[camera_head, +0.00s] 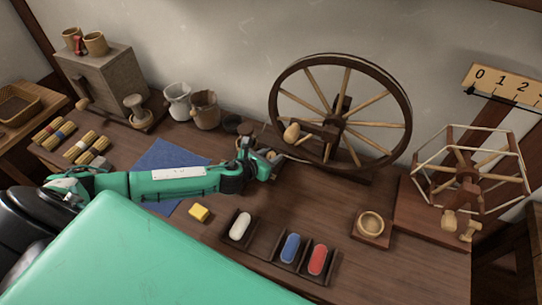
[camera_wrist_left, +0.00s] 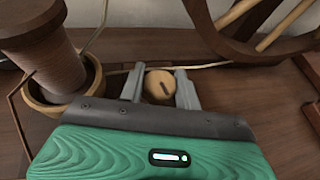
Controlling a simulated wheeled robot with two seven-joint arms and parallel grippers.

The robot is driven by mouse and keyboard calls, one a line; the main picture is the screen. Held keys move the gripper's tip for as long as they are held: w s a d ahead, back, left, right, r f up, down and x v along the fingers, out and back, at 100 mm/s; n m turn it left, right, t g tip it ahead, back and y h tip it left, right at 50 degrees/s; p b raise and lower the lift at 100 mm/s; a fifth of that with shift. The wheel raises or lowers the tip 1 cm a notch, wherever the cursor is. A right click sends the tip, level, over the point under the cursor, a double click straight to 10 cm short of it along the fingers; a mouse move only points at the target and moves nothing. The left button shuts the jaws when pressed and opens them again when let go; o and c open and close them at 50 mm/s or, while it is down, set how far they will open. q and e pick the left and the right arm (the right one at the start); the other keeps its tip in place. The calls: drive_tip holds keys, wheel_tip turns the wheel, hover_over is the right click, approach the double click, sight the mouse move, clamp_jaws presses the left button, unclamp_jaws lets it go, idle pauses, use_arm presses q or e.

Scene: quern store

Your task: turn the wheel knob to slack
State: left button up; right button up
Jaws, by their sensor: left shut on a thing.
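The spinning wheel (camera_head: 398,83) stands upright on the table at the back, right of the middle. My left gripper (camera_head: 272,156) is low at its left side. In the left wrist view the round, light wooden knob (camera_wrist_left: 159,86), with a dark line on its face, sits between the two grey fingers of my left gripper (camera_wrist_left: 160,88), which is shut on it. The line runs slantwise across the face. In the head view the knob is mostly hidden by the gripper. My right gripper is not in view.
A brown spool (camera_wrist_left: 40,52) in a wooden cup is close left of the fingers. A pale cord passes behind the knob.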

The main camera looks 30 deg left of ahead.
use_arm(q)
drive_tip(key=shift+w+a, duration=0.1)
drive_tip(key=shift+a, duration=0.05)
drive_tip(key=o, duration=1)
drive_tip(key=shift+s, duration=0.45)
drive_tip(key=shift+b+v, duration=0.3)
drive_tip(key=shift+v, duration=6.25)
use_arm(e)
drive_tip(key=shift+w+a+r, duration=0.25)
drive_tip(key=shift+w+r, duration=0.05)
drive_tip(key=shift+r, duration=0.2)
